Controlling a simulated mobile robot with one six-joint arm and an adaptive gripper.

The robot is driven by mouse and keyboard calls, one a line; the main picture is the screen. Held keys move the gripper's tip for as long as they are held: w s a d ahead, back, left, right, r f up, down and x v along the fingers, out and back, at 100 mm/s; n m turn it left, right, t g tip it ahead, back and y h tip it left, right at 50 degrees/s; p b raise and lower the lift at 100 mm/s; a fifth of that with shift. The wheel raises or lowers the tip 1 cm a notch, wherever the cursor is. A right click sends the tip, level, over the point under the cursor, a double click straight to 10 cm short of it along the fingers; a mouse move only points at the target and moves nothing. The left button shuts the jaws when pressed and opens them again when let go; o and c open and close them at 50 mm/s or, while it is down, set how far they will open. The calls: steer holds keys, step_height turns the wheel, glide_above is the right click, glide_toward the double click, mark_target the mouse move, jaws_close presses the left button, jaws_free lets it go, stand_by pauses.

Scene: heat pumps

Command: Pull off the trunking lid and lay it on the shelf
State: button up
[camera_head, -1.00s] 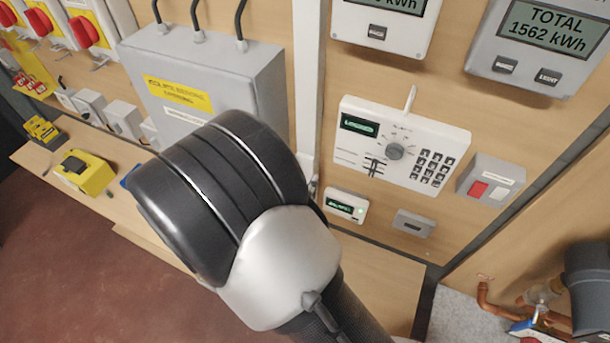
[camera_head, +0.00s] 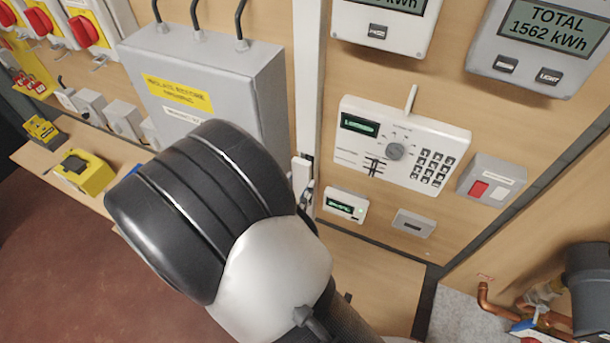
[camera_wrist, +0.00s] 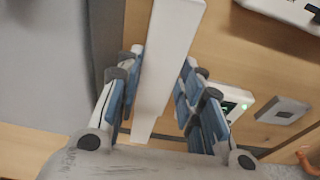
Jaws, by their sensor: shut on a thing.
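The trunking lid is a long white strip; its lower part (camera_head: 301,176) shows beside my wrist in the head view. In the wrist view the lid (camera_wrist: 168,60) runs from the top edge down between my fingers, its lower end in view. My gripper (camera_wrist: 155,100) is shut on it, with blue pads on both sides. In the head view my gripper (camera_head: 306,192) is mostly hidden behind my wrist. White trunking (camera_head: 308,70) runs up the board above; I cannot tell how far the lid is off it. The wooden shelf (camera_head: 375,280) lies below the board.
A grey box (camera_head: 215,80) with a yellow label stands close to the left of the trunking. A white control panel (camera_head: 400,145) and a small display unit (camera_head: 346,205) are on the right. A yellow box (camera_head: 85,172) sits on the left shelf part. The right shelf part looks bare.

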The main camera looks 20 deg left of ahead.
steer(key=shift+f+v, duration=0.15)
steer(key=shift+v, duration=0.7)
steer(key=shift+f+v, duration=0.15)
steer(key=shift+v, duration=0.75)
steer(key=shift+f+v, duration=0.2)
steer(key=shift+v, duration=0.65)
steer(key=shift+s, duration=0.15)
